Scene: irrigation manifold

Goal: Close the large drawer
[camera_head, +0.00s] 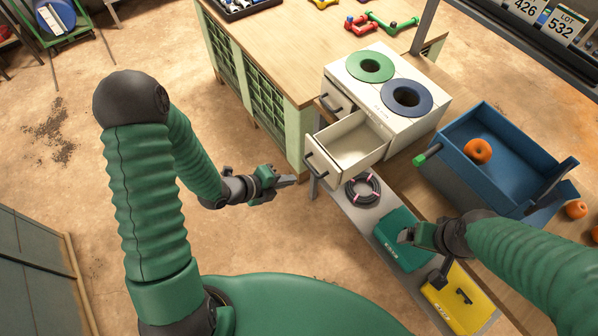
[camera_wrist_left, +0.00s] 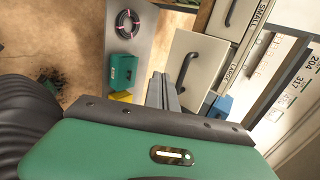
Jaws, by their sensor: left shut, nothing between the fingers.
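The large drawer (camera_head: 347,140) is pulled out of the white cabinet (camera_head: 395,85) and looks empty inside. Its front carries a dark bar handle (camera_head: 320,167). In the left wrist view, the drawer front (camera_wrist_left: 205,52) and its handle (camera_wrist_left: 187,72) show just beyond my fingers, beside a "LARGE" label. My left gripper (camera_head: 288,181) is shut and empty, to the left of and a little apart from the drawer front. Its fingers (camera_wrist_left: 164,90) also show in the wrist view. My right gripper (camera_head: 408,236) hangs over the lower shelf, away from the drawer; its jaws are unclear.
The small drawer (camera_head: 334,94) sits beside the large one. A coiled hose (camera_head: 362,188), a teal case (camera_head: 400,240) and a yellow case (camera_head: 455,300) lie on the lower shelf. A blue bin (camera_head: 515,165) is at right.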

